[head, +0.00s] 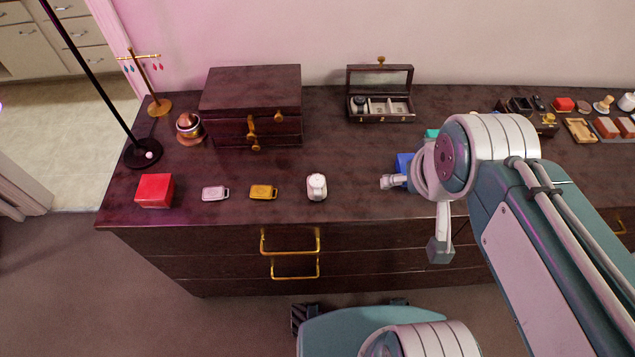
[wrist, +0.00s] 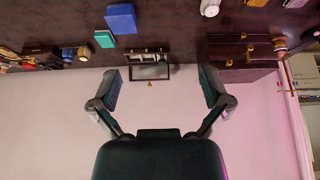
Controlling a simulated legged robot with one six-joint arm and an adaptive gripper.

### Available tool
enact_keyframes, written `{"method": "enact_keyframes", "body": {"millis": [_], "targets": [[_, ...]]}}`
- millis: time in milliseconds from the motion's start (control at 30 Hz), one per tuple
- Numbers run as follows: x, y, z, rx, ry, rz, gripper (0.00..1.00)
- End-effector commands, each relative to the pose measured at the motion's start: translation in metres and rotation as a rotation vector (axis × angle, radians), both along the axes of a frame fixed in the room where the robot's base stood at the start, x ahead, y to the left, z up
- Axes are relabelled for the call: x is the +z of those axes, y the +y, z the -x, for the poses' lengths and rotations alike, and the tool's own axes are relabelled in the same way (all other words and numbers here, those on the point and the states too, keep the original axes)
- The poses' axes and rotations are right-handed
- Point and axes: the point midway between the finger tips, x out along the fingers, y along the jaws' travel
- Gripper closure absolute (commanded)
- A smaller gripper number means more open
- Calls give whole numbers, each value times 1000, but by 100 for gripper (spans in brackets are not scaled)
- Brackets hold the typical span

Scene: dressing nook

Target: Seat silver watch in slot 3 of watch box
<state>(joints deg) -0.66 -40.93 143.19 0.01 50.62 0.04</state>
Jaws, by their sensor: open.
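The silver watch (head: 317,187), with a pale round face, lies on the dresser top near its front edge. It also shows at the top of the wrist view (wrist: 210,7). The watch box (head: 381,118) stands open at the back against the wall, its lid raised. A dark watch (head: 359,103) sits in its left compartment; the compartments to the right show pale cushions and look empty. The box is small in the wrist view (wrist: 149,73), seen upside down beyond the fingertips. My gripper (wrist: 163,88) is open and empty, apart from both watch and box.
A dark wooden chest (head: 251,92) stands left of the watch box. A red box (head: 155,190), a silver tag (head: 215,193) and a yellow tag (head: 263,192) lie left of the watch. A blue box (wrist: 120,18) and a teal box (wrist: 104,39) lie to its right, partly hidden by my arm in the head view.

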Motion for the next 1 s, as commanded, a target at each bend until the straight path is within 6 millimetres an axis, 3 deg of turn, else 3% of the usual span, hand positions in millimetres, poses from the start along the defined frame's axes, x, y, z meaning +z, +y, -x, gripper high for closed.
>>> {"method": "enact_keyframes", "body": {"millis": [367, 700, 900, 1000], "targets": [[-21, 42, -80, 121, 195, 11, 0], [-79, 99, -147, 231, 372, 46, 0], [-117, 129, -169, 278, 450, 69, 0], [-126, 136, -173, 289, 466, 75, 0]]}}
